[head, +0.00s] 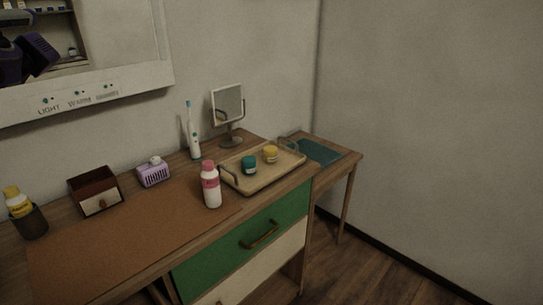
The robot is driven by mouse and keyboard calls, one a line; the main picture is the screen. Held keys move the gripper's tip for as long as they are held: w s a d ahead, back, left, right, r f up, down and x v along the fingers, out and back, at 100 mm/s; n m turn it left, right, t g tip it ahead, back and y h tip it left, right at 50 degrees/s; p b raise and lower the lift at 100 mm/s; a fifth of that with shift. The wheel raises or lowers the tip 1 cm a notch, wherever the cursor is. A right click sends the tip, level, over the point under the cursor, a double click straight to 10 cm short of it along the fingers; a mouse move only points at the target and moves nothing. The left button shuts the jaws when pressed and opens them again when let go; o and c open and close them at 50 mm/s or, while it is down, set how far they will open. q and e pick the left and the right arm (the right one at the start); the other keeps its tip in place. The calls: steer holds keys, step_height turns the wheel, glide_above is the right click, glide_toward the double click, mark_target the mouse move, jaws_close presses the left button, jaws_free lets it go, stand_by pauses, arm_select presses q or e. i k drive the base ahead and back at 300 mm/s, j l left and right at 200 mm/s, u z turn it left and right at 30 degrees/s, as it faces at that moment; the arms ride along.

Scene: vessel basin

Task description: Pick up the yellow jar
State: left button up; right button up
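The yellow jar (270,154) is small and rounded. It stands upright on the light wooden tray (262,188), toward its right part. A teal jar (249,165) of similar size stands on the same tray to its left. No gripper can be made out over the desk, and nothing touches the yellow jar. Its top and front show clearly.
A white bottle with a pink cap (211,187) stands in front of the tray's left end. A tabletop mirror (228,105) and electric toothbrush (192,135) stand behind. A teal mat (318,151) lies right of the tray. The brown desk mat (130,240) is mostly clear.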

mark_target(270, 152)
steer(key=i+l, duration=0.3)
steer(key=i+l+u, duration=0.15)
steer(key=l, duration=0.35)
steer(key=i+l, duration=0.35)
steer(key=i+l+u, duration=0.15)
steer(key=l, duration=0.35)
steer(key=i, duration=0.1)
